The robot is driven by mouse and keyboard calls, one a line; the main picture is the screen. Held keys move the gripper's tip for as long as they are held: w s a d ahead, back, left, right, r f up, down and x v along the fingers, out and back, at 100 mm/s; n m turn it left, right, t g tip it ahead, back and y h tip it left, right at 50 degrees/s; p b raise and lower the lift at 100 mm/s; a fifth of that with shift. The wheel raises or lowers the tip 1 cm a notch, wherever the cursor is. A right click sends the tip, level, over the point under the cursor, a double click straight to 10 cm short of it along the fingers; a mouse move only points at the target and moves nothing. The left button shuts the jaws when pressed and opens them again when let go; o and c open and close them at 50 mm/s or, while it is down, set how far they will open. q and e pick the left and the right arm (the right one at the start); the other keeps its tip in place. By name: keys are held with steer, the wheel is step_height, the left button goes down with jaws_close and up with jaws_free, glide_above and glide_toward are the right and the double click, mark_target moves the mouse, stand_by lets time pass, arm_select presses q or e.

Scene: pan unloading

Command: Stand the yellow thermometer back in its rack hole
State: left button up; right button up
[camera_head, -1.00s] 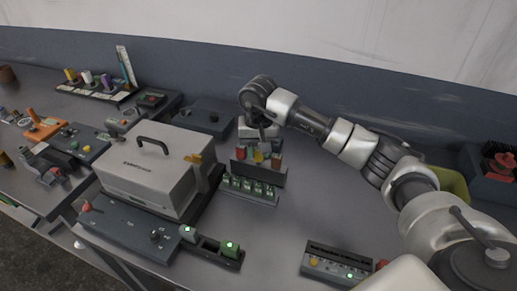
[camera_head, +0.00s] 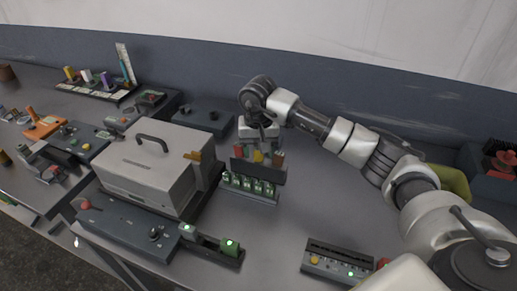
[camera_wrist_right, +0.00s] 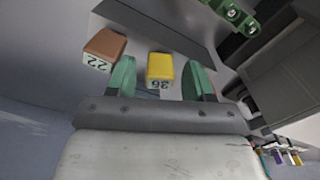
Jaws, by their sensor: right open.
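The yellow thermometer (camera_head: 258,156) shows as a yellow block at the dark rack (camera_head: 262,172), between a red and a brown handle. In the right wrist view its yellow top (camera_wrist_right: 160,67) carries the number 36. My right gripper (camera_wrist_right: 158,80) is open, with one green finger on each side of the yellow top and visible gaps. In the head view the right gripper (camera_head: 262,141) is just above and behind the rack. The thermometer's lower part is hidden, so I cannot tell how it sits in its hole. My left gripper is out of view.
A brown handle (camera_wrist_right: 104,48) numbered 22 stands close outside one finger. A red handle (camera_head: 240,150) is at the rack's left. A row of green-topped pieces (camera_head: 248,187) lies in front. A grey box (camera_head: 150,172) stands left.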

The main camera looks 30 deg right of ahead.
step_height(320, 180, up, 10)
steer(key=shift+f+b, duration=0.25)
steer(key=shift+b, duration=0.65)
steer(key=shift+r, duration=0.65)
